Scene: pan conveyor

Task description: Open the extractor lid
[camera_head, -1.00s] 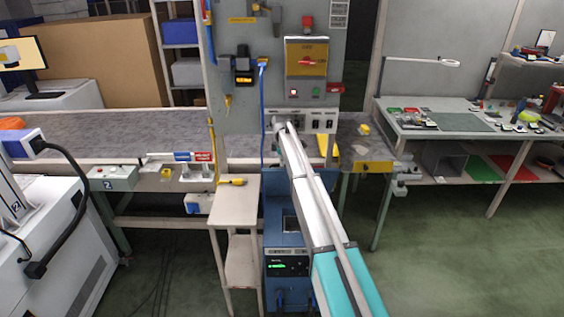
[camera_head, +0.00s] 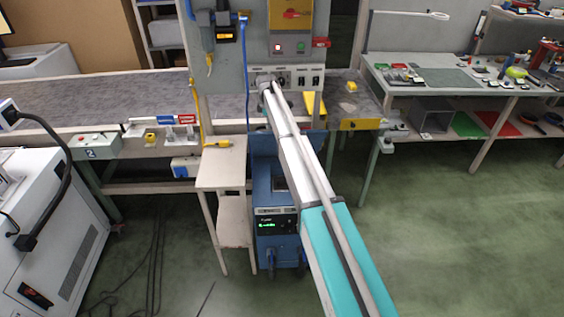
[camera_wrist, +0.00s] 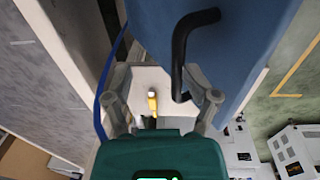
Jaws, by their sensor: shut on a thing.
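The blue extractor (camera_head: 275,222) stands on the floor in the head view, with a green display and a dark opening on top. Its blue lid (camera_head: 263,143) appears raised at the back, partly hidden by my arm. In the wrist view the lid (camera_wrist: 155,25) fills the top middle, with a bent black handle (camera_wrist: 179,60) on it. My gripper is hidden in the head view.
A small pale stand (camera_head: 222,168) with a yellow-handled tool (camera_head: 217,144) stands left of the extractor. The conveyor (camera_head: 90,105) and a grey control panel (camera_head: 290,75) are behind. A blue cable (camera_head: 246,70) hangs near the lid. The floor to the right is open.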

